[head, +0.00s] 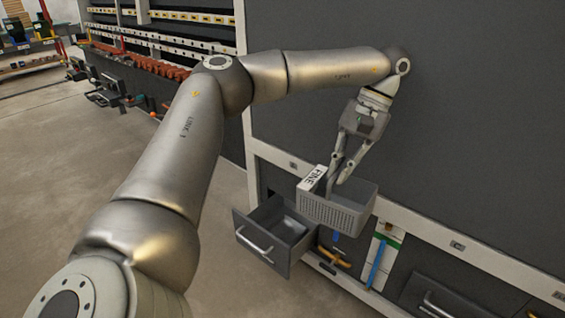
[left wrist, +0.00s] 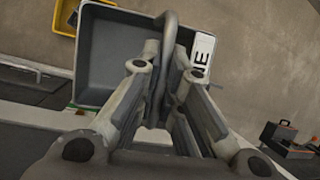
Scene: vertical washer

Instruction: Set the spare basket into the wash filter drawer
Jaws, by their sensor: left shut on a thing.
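A grey perforated basket (head: 335,213) with a white label reading FINE (head: 313,178) hangs in the air in front of the machine's dark panel. My left gripper (head: 345,178) is shut on the basket's upright handle. The handle (left wrist: 166,62) stands between the fingers in the left wrist view, and the basket's inside (left wrist: 112,60) looks empty. The grey filter drawer (head: 266,240) is pulled open, low on the machine. In the head view it lies below and left of the basket; the basket overlaps the drawer's right side. My right gripper is out of view.
A white rail (head: 430,234) runs along the machine above the drawer openings. An orange handle (head: 334,257) and a blue bar (head: 376,262) are right of the drawer. Another dark drawer (head: 450,298) is at lower right.

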